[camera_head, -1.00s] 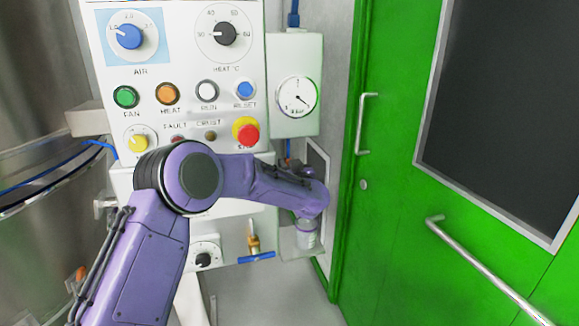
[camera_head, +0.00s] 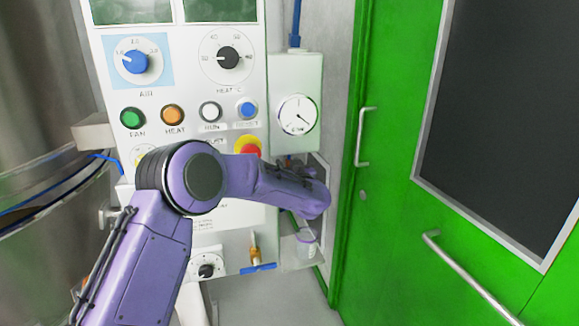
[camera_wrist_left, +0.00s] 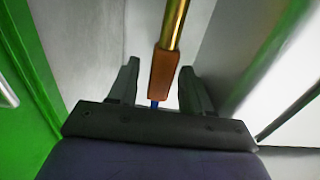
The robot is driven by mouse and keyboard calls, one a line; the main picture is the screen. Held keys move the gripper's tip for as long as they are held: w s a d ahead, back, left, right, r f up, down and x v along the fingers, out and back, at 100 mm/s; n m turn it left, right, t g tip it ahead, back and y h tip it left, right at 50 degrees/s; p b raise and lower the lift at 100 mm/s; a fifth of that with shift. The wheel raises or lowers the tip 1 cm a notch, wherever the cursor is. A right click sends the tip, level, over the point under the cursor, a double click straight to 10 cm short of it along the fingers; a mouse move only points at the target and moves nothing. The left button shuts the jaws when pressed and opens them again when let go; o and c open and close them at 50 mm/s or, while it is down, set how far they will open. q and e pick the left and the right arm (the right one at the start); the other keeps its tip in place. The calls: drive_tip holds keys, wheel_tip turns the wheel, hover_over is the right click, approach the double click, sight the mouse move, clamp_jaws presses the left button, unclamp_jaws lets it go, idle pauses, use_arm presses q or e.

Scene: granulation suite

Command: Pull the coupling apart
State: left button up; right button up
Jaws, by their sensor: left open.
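In the left wrist view a brass tube (camera_wrist_left: 175,22) runs down to a brown, block-like sleeve (camera_wrist_left: 163,75), with a little blue showing below it. These look like coupling parts, but I cannot make out a joint line. My left gripper (camera_wrist_left: 158,78) is open, with one finger on each side of the sleeve and a visible gap to both. In the head view my purple left arm reaches across the panel, and its fingers are hidden behind the wrist. The coupling cannot be made out there. My right gripper is not in view.
A white control panel (camera_head: 188,98) stands in front, with a gauge box (camera_head: 309,75) at its right. Below are a brass valve with a blue handle (camera_head: 258,268) and a small pale container (camera_head: 306,245). A green door (camera_head: 395,200) with bar handles fills the right; a steel vessel is left.

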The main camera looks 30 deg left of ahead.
use_arm(q)
drive_tip(key=b+v, duration=0.1)
drive_tip(key=v, duration=0.9)
drive_tip(key=shift+s, duration=0.25)
drive_tip(key=shift+d+r, duration=0.1)
drive_tip(key=s+d+f+h, duration=0.2)
drive_tip(key=s+f+h, duration=0.15)
drive_tip(key=f, duration=0.55)
drive_tip(key=s+d+f+m+h+p, duration=0.15)
drive_tip(key=s+f, duration=0.25)
drive_tip(key=f, duration=0.5)
drive_tip(key=s+d+f+n+h, duration=0.1)
drive_tip(key=s+d+f+h, duration=0.2)
drive_tip(key=f, duration=0.5)
drive_tip(key=s+f+m+g, duration=0.1)
drive_tip(key=s+f, duration=0.4)
drive_tip(key=s, duration=0.5)
drive_tip(key=s+f+g+h, duration=0.1)
drive_tip(key=s+f+g, duration=0.3)
drive_tip(key=s, duration=0.6)
drive_tip(key=s+a+f+m+g+h, duration=0.1)
drive_tip(key=s+f+g, duration=0.2)
drive_tip(key=s+f, duration=0.4)
drive_tip(key=s+p, duration=0.1)
drive_tip(key=s, duration=0.2)
drive_tip(key=shift+s+m, duration=0.2)
drive_tip(key=shift+m, duration=0.15)
